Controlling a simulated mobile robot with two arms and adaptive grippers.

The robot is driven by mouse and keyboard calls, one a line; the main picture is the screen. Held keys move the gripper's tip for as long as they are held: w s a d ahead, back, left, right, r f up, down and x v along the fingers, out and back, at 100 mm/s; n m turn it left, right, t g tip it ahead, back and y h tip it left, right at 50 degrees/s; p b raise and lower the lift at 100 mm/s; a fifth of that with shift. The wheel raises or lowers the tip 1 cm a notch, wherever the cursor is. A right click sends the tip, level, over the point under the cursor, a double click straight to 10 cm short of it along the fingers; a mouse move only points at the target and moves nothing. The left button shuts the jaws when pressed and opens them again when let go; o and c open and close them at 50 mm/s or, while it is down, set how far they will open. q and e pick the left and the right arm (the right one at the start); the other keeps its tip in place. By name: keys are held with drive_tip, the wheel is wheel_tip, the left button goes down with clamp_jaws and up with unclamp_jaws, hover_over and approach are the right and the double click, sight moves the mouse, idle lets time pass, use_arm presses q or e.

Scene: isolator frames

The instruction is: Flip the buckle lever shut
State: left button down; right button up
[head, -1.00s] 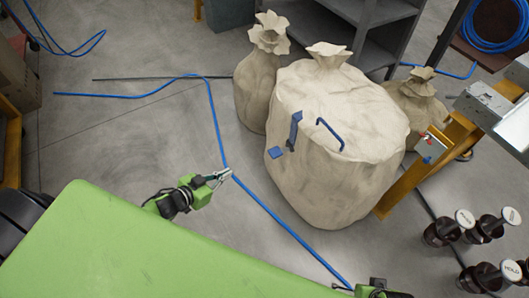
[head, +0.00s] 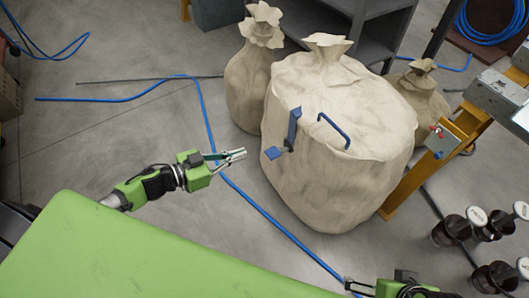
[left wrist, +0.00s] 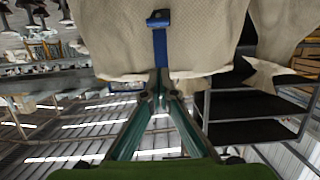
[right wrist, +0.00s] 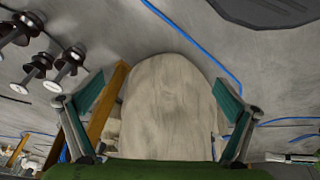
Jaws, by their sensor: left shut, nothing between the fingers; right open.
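A large beige sack (head: 325,190) stands on the floor in the head view. On its left side is a blue buckle lever (head: 294,126), standing up from a dark mount. A small blue tab (head: 273,153) is just below it. In the left wrist view a blue strap-like piece (left wrist: 160,48) with a blue end (left wrist: 158,18) shows against the sack. My left gripper (head: 242,155) is shut and empty, left of the tab and apart from it. My right gripper (right wrist: 155,100) is open and empty, facing the sack; it shows partly at the head view's bottom edge.
A blue handle (head: 333,131) sits on the sack right of the lever. Smaller sacks (head: 251,85) stand behind.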

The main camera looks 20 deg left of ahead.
sight(265, 152)
use_arm(q)
drive_tip(key=w+d+f+b, duration=0.1)
drive_tip(key=w+d+f, duration=0.1)
drive_tip(key=w+d+f+b, duration=0.2)
drive_tip(key=w, duration=0.1)
drive_tip(key=w+d+f+b, duration=0.1)
drive_tip(key=w+d+f, duration=0.1)
drive_tip(key=shift+w+f, duration=0.1)
drive_tip(key=shift+w, duration=0.2)
drive_tip(key=shift+f+b, duration=0.1)
drive_tip(key=shift+b, duration=0.2)
use_arm(e)
drive_tip(key=w+a+r+t+y, duration=0.1)
drive_tip(key=w+r+t, duration=0.3)
drive_tip(key=w, duration=0.4)
drive_tip(key=w+a+r+t+y, duration=0.1)
drive_tip(key=w+a+r+t, duration=0.3)
drive_tip(key=w, duration=0.4)
drive_tip(key=shift+w+a+r+t+y, duration=0.3)
drive_tip(key=shift+a+r+t, duration=0.05)
drive_tip(key=shift+r+t, duration=0.5)
use_arm(q)
drive_tip(key=shift+f, duration=0.1)
use_arm(e)
drive_tip(key=shift+n, duration=0.3)
